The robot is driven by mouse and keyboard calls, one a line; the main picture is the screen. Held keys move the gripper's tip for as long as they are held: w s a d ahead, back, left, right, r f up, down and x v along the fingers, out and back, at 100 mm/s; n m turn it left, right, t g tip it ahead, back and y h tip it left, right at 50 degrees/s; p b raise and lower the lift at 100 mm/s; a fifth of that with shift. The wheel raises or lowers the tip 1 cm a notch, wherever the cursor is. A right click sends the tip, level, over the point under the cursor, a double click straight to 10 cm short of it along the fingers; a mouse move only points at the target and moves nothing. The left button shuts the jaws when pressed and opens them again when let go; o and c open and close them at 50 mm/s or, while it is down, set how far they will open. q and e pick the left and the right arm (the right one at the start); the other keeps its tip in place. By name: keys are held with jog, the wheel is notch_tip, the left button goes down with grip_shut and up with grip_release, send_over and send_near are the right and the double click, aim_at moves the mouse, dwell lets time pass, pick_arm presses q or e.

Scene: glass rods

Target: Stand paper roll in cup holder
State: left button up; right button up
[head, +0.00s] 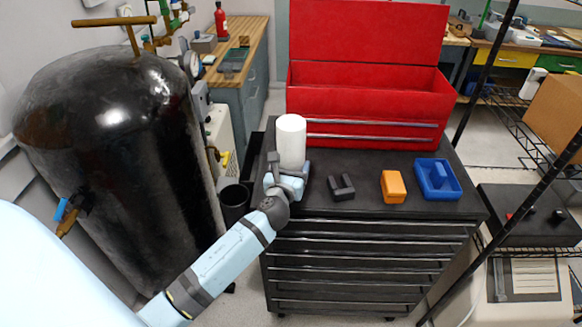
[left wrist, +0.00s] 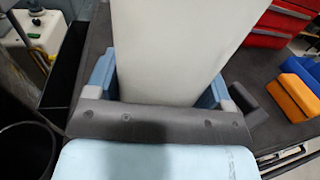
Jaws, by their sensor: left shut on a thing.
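The paper roll (head: 291,140) is a plain white upright cylinder at the left end of the black cabinet top. My left gripper (head: 289,172) is shut around its lower part. In the left wrist view the roll (left wrist: 182,45) fills the middle, between the two blue fingers. The roll's lower end is hidden, so I cannot tell whether it touches the top. A small dark grey holder (head: 341,188) with two raised sides sits just right of the gripper. A blue tray-like holder (head: 437,179) lies farther right. I cannot tell which is the cup holder. My right gripper is out of view.
An orange block (head: 394,187) lies between the grey and blue pieces. A red toolbox (head: 365,105) with its lid up stands behind. A large black tank (head: 115,165) is left of the cabinet. A black bin (head: 235,202) stands beside it.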

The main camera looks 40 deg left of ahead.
pick_arm(q)
jog(key=shift+f, duration=0.1)
jog(key=o, duration=1.1)
jog(key=b+v, duration=0.1)
jog(key=v, duration=1.1)
jog(key=s+d+f+n+g+h, duration=0.3)
jog(key=s+d+f+n, duration=0.3)
jog(key=n, duration=0.8)
jog(key=s+d+f+n+g+h, duration=0.3)
jog(key=s+d+f+n+h, duration=0.3)
jog(key=s+f+n, duration=0.3)
notch_tip(320, 180, down, 4)
jog(key=d+n, duration=0.1)
jog(key=n, duration=0.5)
jog(key=shift+s+h, duration=0.3)
jog(key=shift+s, duration=0.05)
jog(key=shift+d+r, duration=0.1)
jog(key=shift+d, duration=0.05)
